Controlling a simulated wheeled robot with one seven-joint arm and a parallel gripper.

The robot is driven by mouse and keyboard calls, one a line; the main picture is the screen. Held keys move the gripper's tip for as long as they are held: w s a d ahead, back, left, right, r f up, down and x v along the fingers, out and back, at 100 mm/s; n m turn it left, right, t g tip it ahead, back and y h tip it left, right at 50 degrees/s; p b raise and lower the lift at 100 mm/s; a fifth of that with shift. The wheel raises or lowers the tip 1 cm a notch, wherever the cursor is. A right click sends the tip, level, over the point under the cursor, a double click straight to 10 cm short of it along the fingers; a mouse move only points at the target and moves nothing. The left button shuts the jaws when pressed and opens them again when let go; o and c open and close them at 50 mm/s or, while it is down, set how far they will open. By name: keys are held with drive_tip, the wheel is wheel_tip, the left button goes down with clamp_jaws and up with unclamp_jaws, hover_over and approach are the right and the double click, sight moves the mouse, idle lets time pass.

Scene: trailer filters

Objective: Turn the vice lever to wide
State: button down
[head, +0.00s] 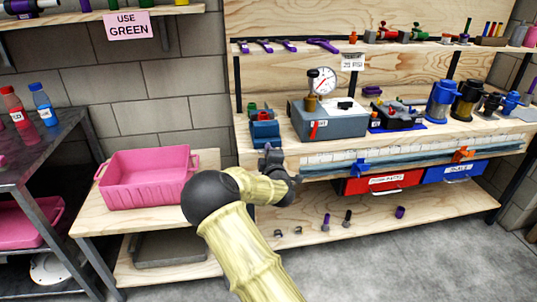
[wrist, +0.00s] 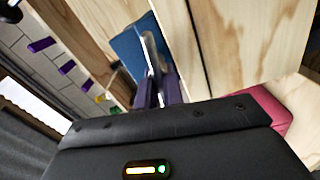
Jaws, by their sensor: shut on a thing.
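The blue vice (head: 265,133) stands at the left front edge of the wooden workbench. My gripper (head: 271,158) is at the front of the vice, with my arm reaching up to it from below. In the wrist view, the blue vice (wrist: 128,50) is just beyond the dark fingers of my gripper (wrist: 158,90). A thin grey metal piece, which looks like the vice lever (wrist: 152,55), runs between the fingertips, and they are shut on it. The lever is mostly hidden in the head view, and its exact angle cannot be told.
A grey box with a dial gauge (head: 322,82) stands right of the vice. A pink bin (head: 147,178) sits on the lower table at left. Red (head: 383,183) and blue (head: 452,172) drawers hang under the bench. Small parts lie on the lower shelf (head: 375,222).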

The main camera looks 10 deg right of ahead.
drive_tip(key=shift+f+n, duration=0.2)
drive_tip(key=shift+n, duration=0.9)
drive_tip(key=c, duration=1.5)
unclamp_jaws()
drive_tip(key=shift+a, duration=0.1)
drive_tip(key=s+p, duration=0.1)
drive_tip(key=s, duration=1.6)
drive_tip(key=shift+s, duration=0.2)
